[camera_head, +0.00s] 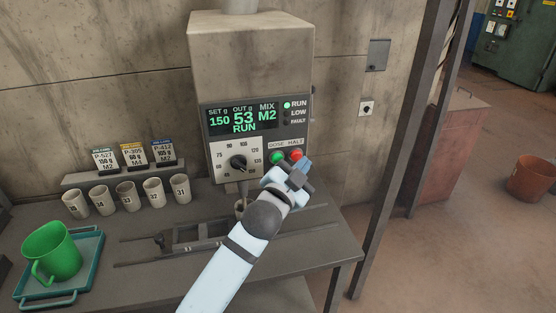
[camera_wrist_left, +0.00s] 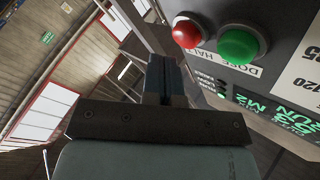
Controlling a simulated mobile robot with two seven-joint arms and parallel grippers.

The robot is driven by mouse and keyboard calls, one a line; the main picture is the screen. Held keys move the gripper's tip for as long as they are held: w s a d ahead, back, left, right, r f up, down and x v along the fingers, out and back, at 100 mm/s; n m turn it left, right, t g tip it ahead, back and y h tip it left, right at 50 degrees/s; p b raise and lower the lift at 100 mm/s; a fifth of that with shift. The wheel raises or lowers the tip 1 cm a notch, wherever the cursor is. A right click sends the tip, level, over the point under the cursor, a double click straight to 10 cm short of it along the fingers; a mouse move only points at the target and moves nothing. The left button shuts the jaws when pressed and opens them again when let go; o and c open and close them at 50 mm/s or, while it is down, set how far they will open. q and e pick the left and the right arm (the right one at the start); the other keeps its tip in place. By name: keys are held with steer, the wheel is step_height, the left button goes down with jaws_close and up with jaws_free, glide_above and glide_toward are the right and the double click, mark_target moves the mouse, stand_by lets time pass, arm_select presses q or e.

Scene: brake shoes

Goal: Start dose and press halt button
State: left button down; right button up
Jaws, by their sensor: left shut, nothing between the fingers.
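The dosing machine (camera_head: 251,75) stands against the wall at the back of the table. Its display (camera_head: 243,119) reads SET 150, OUT 53, MIX M2 and RUN, and the RUN lamp is lit green. The green DOSE button (camera_head: 277,157) and red HALT button (camera_head: 296,155) sit below the display. In the left wrist view the red button (camera_wrist_left: 187,31) and green button (camera_wrist_left: 238,46) are clear and uncovered. My left gripper (camera_head: 303,168) is shut and empty, just in front of and below the HALT button; I see a gap in the wrist view. My right gripper is out of view.
Several numbered cups (camera_head: 126,195) stand left of the machine, below a shelf with three cards (camera_head: 132,156). A green jug (camera_head: 54,252) sits in a teal tray (camera_head: 62,292) at front left. A cup (camera_head: 241,206) under the spout is partly hidden by my arm.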

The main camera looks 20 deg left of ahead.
arm_select(q)
steer(key=shift+w, duration=0.15)
steer(key=shift+w+a, duration=0.2)
steer(key=shift+w+a+p, duration=0.25)
steer(key=shift+w+p, duration=0.1)
stand_by(0.7)
steer(key=shift+s+d, duration=0.5)
steer(key=shift+s, duration=0.25)
steer(key=shift+p, duration=0.3)
steer(key=s+d, duration=0.1)
steer(key=s, duration=0.1)
steer(key=s+d, duration=0.1)
steer(key=s, duration=0.1)
steer(key=shift+d+p, duration=0.35)
steer(key=shift+d, duration=0.05)
